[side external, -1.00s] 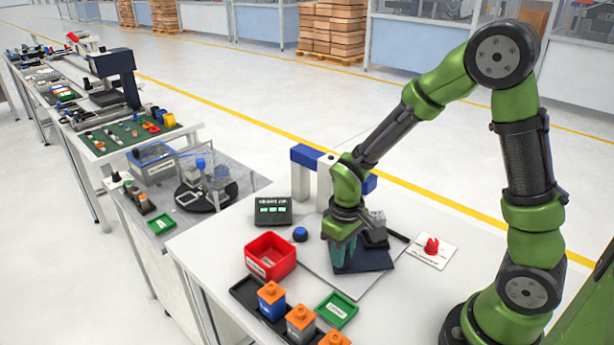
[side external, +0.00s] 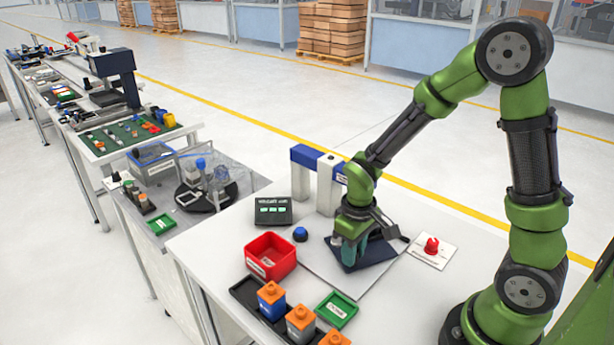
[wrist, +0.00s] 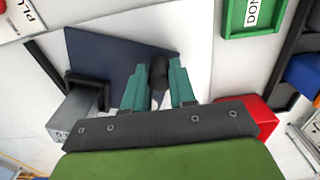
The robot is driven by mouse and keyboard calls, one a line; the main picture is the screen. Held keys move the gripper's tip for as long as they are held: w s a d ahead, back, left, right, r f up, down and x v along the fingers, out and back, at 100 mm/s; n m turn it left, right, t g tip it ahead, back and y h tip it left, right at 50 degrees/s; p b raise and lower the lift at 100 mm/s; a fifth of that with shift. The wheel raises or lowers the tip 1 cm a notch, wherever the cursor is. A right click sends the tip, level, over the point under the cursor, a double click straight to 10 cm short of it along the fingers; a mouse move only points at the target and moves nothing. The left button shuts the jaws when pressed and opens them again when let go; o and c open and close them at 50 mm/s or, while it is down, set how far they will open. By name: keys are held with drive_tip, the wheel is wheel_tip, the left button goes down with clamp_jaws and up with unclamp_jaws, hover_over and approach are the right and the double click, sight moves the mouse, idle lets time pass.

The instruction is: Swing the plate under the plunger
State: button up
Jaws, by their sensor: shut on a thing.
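The dark blue plate (side external: 376,256) lies flat on the pale work surface under my gripper (side external: 348,258). The wrist view shows its wide face (wrist: 105,52) beyond the fingers. My gripper (wrist: 160,70) has its teal fingers closed around a dark upright knob (wrist: 158,74) at the plate. A grey block (wrist: 75,115) in a black bracket (wrist: 92,84) stands beside the plate; my arm mostly hides it in the side view. A red knob (side external: 432,244) stands on a white card right of the plate. A card lettered "PLU" (wrist: 12,20) is cut off in the wrist view; I cannot make out the plunger itself.
A blue-topped frame on white posts (side external: 318,160) stands behind my gripper. A blue button (side external: 300,234), a display box (side external: 273,211) and a red bin (side external: 270,257) are to the left. A green tray (side external: 337,310) and orange-topped blocks (side external: 300,322) are in front.

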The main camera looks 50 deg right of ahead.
sight(363, 259)
drive_tip(key=shift+s+d+f, duration=0.1)
drive_tip(key=shift+s+d, duration=0.3)
drive_tip(key=shift+d, duration=0.25)
drive_tip(key=shift+d, duration=0.95)
drive_tip(key=shift+w+d, duration=0.1)
drive_tip(key=shift+d, duration=0.2)
drive_tip(key=shift+o, duration=0.6)
drive_tip(key=shift+r, duration=0.2)
drive_tip(key=o, duration=0.5)
drive_tip(key=shift+c, duration=0.2)
